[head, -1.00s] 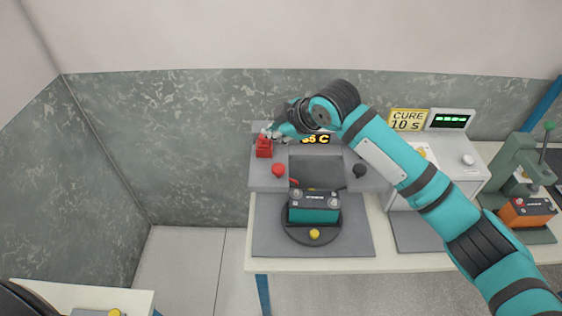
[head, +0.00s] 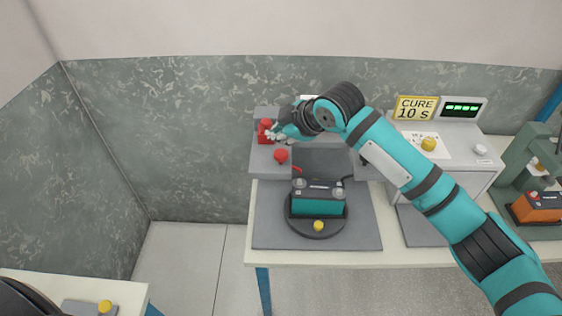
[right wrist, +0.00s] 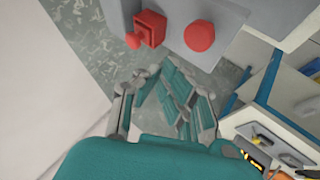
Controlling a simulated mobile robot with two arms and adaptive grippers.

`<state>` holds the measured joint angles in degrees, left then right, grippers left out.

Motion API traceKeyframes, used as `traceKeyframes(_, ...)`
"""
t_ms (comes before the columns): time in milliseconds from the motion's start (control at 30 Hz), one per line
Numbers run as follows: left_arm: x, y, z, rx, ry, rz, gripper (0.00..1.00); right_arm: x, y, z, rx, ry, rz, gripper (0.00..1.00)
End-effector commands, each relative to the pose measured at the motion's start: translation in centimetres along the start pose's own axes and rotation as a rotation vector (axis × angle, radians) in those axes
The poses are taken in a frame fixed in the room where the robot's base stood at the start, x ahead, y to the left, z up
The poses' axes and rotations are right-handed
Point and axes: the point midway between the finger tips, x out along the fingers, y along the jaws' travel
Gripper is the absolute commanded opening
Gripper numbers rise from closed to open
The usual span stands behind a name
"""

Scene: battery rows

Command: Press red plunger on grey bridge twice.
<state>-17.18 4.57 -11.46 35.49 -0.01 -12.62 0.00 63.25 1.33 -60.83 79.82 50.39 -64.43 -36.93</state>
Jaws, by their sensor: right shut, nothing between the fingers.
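The red plunger (head: 281,156) is a round red knob on the left side of the grey bridge (head: 262,168). It also shows near the top of the right wrist view (right wrist: 199,36). My right gripper (head: 276,134) is shut and empty. In the head view it appears just behind the plunger and beside a red block (head: 265,136); whether it touches either is unclear. In the right wrist view the knob and the block show beyond the fingers (right wrist: 172,85).
A teal battery (head: 318,200) sits on a round turntable with a yellow knob (head: 319,225) in front of the bridge. My right arm covers the bridge's right part. A CURE 10 s sign (head: 415,108), a white-topped unit and a green press (head: 524,158) stand right.

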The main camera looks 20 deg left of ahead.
Motion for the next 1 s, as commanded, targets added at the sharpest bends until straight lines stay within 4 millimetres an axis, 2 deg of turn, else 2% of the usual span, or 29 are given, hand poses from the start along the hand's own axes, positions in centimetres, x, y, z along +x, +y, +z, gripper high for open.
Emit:
traceKeyframes(33, 0.9, 0.1, 0.1, 0.0, -0.001, 0.001, 0.4, 0.8, -0.6, 0.6, 0.001, 0.0, 0.0, 0.0)
traceKeyframes(233, 1.2, 0.1, 0.2, -0.001, -0.001, 0.001, 0.4, 1.9, -1.4, 1.4, 0.002, 0.0, -0.001, 0.0)
traceKeyframes(1000, 1.2, 0.1, 0.1, 0.0, 0.001, 0.001, 0.4, 2.0, -1.5, 1.4, 0.001, 0.0, 0.0, 0.0)
